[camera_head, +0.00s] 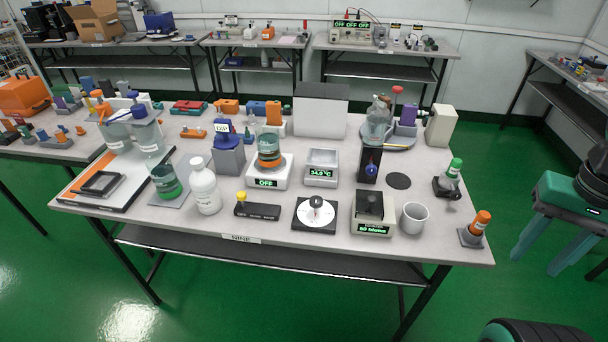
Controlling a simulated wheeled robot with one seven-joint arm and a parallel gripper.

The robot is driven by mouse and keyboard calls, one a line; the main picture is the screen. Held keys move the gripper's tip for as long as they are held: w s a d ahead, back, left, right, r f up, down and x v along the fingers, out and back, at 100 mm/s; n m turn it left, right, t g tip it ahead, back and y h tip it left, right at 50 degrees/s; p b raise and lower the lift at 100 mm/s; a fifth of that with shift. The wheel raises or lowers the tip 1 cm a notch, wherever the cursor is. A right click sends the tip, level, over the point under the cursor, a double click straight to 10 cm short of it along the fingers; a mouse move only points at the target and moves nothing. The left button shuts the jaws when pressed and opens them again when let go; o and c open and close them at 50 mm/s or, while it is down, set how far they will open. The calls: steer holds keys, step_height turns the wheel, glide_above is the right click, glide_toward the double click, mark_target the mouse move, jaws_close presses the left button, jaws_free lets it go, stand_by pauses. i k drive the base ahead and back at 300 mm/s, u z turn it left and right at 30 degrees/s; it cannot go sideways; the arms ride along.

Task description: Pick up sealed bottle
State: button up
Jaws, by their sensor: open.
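I cannot tell for certain which container the task calls the sealed bottle. A white bottle (204,187) with a white cap stands upright at the table's front left. A small bottle with a green cap (454,168) stands in a dark holder at the right side. A small bottle with an orange cap (480,222) stands in a grey holder at the front right corner. My teal gripper (535,264) is at the right, past the table's right edge and apart from all bottles. Its two fingers are spread, with nothing between them.
The grey table (300,238) is crowded with scales, beakers and testers. A white mug (413,217) and a tester box (373,212) stand left of the orange-capped bottle. A black disc (399,181) lies near the green-capped one. Green floor (490,300) is clear between table and gripper.

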mark_target(203, 182)
steer(key=u, duration=3.1)
steer(key=i, duration=0.45)
steer(key=z, duration=2.1)
